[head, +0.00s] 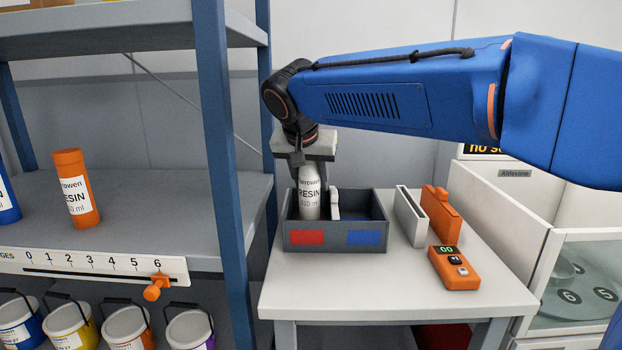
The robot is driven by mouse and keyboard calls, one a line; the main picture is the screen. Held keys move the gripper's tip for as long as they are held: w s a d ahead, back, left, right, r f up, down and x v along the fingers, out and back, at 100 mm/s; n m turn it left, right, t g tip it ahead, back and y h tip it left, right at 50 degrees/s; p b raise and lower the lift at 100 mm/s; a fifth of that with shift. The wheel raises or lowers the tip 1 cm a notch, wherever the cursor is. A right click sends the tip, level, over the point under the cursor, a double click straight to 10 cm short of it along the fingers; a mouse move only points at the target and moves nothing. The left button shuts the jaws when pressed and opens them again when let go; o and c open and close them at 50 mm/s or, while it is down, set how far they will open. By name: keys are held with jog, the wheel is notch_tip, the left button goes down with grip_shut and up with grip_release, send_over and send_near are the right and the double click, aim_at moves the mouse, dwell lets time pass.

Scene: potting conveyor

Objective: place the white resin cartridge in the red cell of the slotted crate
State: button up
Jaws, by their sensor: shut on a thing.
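The white resin cartridge (309,196) stands upright inside the slotted crate (335,240), in the left cell behind the red label (307,237). My gripper (311,165) points down from above and is shut on the top of the cartridge. The cartridge's lower end is hidden behind the crate's front wall, so I cannot tell whether it touches the crate floor. A blue label (364,238) marks the right cell. A small white piece (334,204) stands near the middle of the crate, just right of the cartridge.
The crate is on a light table (390,290). A grey plate (410,216), an orange block (441,214) and an orange handheld device (453,267) are right of it. A blue shelf post (221,150) rises at the left. An orange cartridge (77,188) stands on the shelf.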

jog(key=shift+f, duration=0.3)
jog(key=o, duration=1)
jog(key=shift+r, duration=0.25)
jog(key=v, duration=1.2)
jog(key=shift+r, duration=0.35)
